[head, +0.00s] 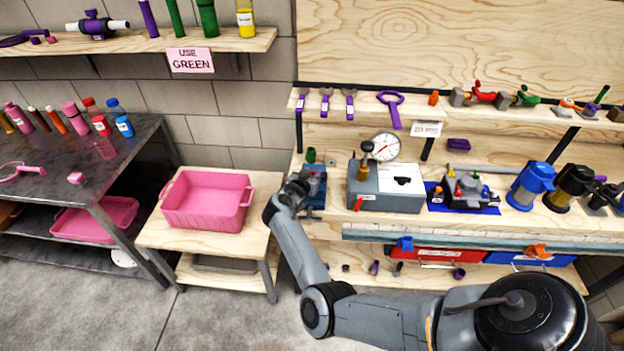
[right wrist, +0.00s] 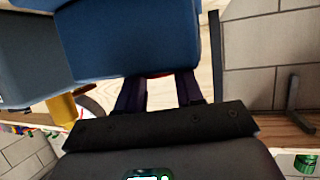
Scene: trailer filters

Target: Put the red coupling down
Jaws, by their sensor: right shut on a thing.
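My right gripper (head: 300,186) is at the left end of the workbench, beside a blue vise-like device (head: 317,190). In the right wrist view its two dark fingers (right wrist: 160,90) are close together, with a thin sliver of a red piece (right wrist: 158,74) between the tips. That piece fits the red coupling, but most of it is hidden. A large blue body (right wrist: 130,40) covers the view just beyond the fingertips; I cannot tell whether the red piece touches it. In the head view the held piece is hidden by the gripper. My left gripper is not in view.
Right of the blue device stands a grey box with a gauge (head: 385,187). A pink tray (head: 207,200) sits empty on a low wooden stand to the left. Tools and small fittings line the shelf (head: 340,112) above. A green-topped piece (head: 310,155) stands behind the gripper.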

